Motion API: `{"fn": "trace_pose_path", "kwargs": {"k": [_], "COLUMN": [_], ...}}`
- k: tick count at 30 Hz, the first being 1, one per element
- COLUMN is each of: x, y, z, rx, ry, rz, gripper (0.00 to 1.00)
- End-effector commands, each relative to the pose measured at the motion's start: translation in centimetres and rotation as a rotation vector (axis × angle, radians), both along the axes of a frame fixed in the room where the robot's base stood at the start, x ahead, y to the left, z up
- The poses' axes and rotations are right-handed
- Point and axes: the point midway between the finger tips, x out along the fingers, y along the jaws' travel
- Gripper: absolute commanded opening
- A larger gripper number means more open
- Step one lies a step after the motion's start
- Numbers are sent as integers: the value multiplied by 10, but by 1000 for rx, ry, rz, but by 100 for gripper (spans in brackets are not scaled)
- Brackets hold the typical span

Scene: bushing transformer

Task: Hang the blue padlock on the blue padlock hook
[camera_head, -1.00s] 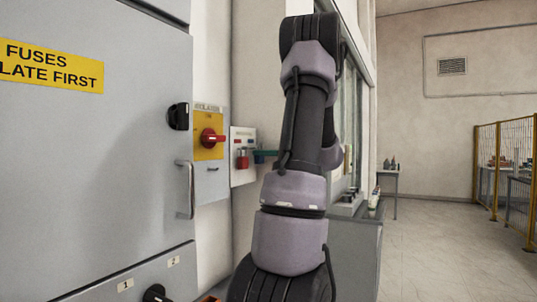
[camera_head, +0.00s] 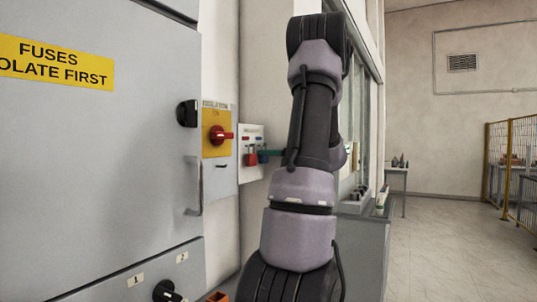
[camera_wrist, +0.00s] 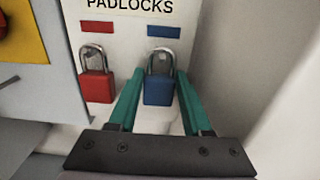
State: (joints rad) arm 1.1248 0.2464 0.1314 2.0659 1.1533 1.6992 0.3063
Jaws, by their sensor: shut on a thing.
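The blue padlock (camera_wrist: 158,90) is upright between the two teal fingers of my gripper (camera_wrist: 159,78), which is shut on its body. Its metal shackle points up, in front of the white padlock board (camera_wrist: 128,50) and below the blue label (camera_wrist: 163,31). The blue padlock hook is hard to make out behind the shackle, so I cannot tell whether the shackle is around it. In the head view the blue padlock (camera_head: 263,156) shows small at the board's right edge, with my gripper (camera_head: 271,153) reaching it from the right.
A red padlock (camera_wrist: 96,82) hangs to the left under a red label (camera_wrist: 96,27). A yellow isolator panel with a red handle (camera_head: 219,135) is left of the board. A grey cabinet (camera_head: 90,150) with a handle fills the left. A wall stands close to the right of the board.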

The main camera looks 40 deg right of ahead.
Motion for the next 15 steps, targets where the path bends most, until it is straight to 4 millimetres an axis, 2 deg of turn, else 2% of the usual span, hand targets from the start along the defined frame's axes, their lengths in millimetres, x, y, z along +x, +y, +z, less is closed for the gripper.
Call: {"fn": "trace_pose_path", "kwargs": {"k": [1,2,4,5,15], "x": [0,0,0,0,-2], "y": [0,0,0,0,-1], "z": [0,0,0,0,0], "rx": [0,0,0,0,0], "ry": [0,0,0,0,0], "rz": [0,0,0,0,-1], "gripper": [0,53,80,84,84]}}
